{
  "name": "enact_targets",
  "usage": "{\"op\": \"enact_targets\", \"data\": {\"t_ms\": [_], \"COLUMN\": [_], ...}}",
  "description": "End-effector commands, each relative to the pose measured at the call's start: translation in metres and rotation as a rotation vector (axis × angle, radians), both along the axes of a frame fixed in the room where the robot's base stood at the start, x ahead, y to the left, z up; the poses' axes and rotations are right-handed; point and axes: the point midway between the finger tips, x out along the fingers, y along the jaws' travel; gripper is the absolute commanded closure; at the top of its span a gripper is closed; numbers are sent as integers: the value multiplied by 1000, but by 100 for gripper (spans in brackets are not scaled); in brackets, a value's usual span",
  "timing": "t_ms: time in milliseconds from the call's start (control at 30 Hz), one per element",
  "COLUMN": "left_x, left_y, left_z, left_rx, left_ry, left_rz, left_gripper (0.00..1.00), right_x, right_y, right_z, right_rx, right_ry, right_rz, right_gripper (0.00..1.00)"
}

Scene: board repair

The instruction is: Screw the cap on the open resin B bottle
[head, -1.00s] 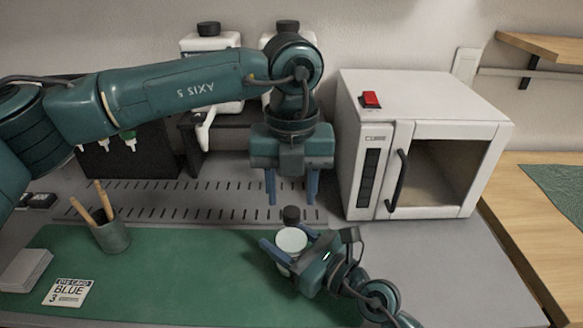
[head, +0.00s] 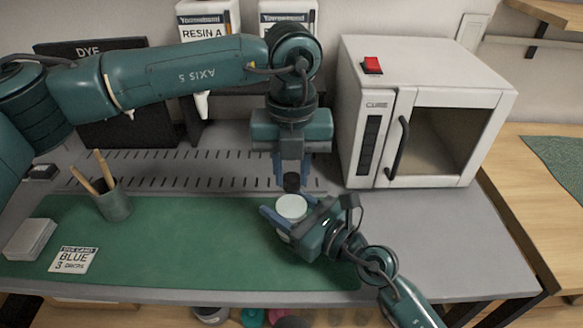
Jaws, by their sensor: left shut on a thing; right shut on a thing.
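My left gripper (head: 291,177) points straight down, its two blue fingers on either side of a small black cap (head: 291,183); it is shut on the cap. My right gripper (head: 287,222) comes in from the lower right and is shut on a white, round-topped container (head: 291,207) at the back edge of the green mat. No label shows on this container, so I cannot tell whether it is the resin B bottle. The cap appears just above and behind the container's top; I cannot tell whether they touch.
A white oven (head: 420,115) stands right. A tool cup (head: 114,205), card (head: 74,260) and white block (head: 30,240) are on the green mat (head: 190,245), whose middle is clear.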

Motion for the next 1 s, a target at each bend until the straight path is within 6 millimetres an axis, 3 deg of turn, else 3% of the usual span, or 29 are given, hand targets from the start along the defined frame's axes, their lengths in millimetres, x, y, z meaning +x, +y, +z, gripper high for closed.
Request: {"op": "enact_targets", "data": {"t_ms": [133,367,1000], "left_x": [0,0,0], "left_y": [0,0,0], "left_z": [0,0,-1], "left_rx": [0,0,-1], "left_ry": [0,0,0], "left_rz": [0,-116,-1489], "left_gripper": [100,100,100], "right_x": [0,0,0], "right_y": [0,0,0], "right_z": [0,0,0], "right_rx": [0,0,0], "right_ry": [0,0,0], "right_rz": [0,0,0], "right_gripper": [100,100,100]}}
